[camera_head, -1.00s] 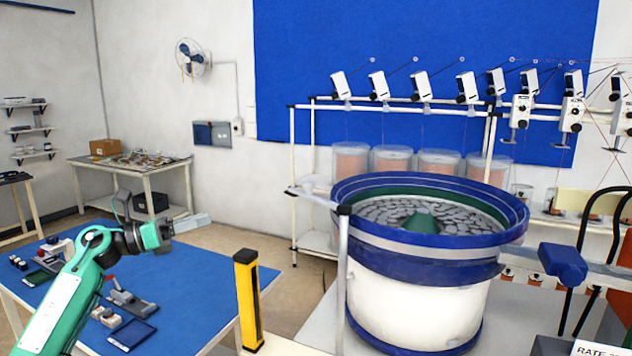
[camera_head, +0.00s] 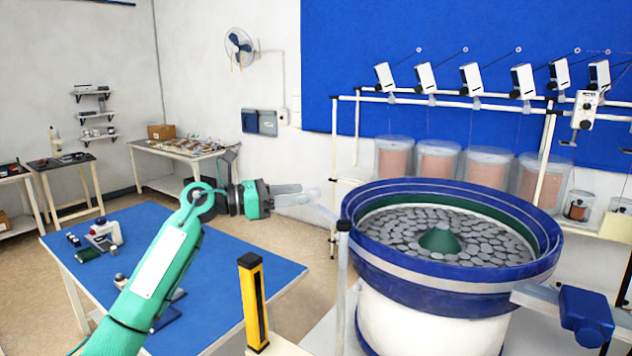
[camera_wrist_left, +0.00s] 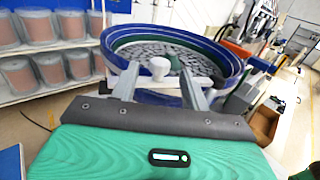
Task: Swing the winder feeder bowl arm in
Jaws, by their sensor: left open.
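The winder feeder bowl (camera_head: 455,270) is a blue-rimmed white drum full of grey discs, with a green cone in the middle. Its swing arm (camera_head: 328,212) is a pale bar on a grey post (camera_head: 343,240) left of the bowl. The bar points outward, away from the bowl, toward my left gripper. My left gripper (camera_head: 300,194) is open at the bar's outer end. My right gripper is not in view.
A yellow-black post (camera_head: 252,300) stands between the blue table (camera_head: 215,255) and the bowl. A blue block on a bracket (camera_head: 585,315) sticks out at right. Wire spools (camera_head: 437,165) stand on a rack behind. The floor behind the blue table is partly clear.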

